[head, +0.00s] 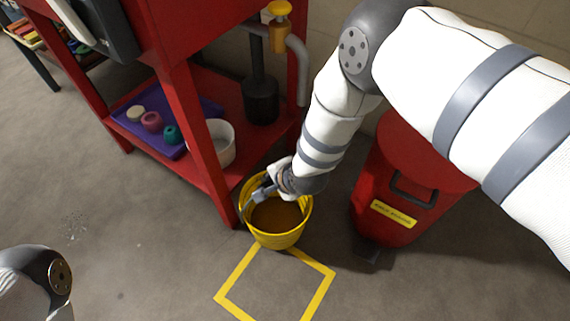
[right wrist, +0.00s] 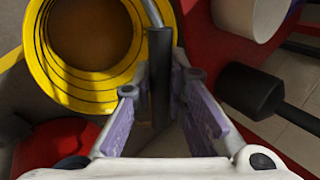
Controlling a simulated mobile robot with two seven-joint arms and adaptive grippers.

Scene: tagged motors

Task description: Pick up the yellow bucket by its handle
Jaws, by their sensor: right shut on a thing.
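The yellow bucket (head: 279,239) stands at the right front leg of the red stand, just behind a yellow floor square; its inside looks brown. It also shows at the upper left of the right wrist view (right wrist: 75,88). Its handle has a dark grip (right wrist: 159,75) on a thin grey wire. My right gripper (head: 259,193) is over the bucket's opening in the head view. In the right wrist view its purple-lined fingers (right wrist: 161,88) are shut on the dark grip. I cannot tell whether the bucket is off the floor. My left gripper is out of view.
The yellow floor square (head: 327,287) is empty. The floor at the left is clear.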

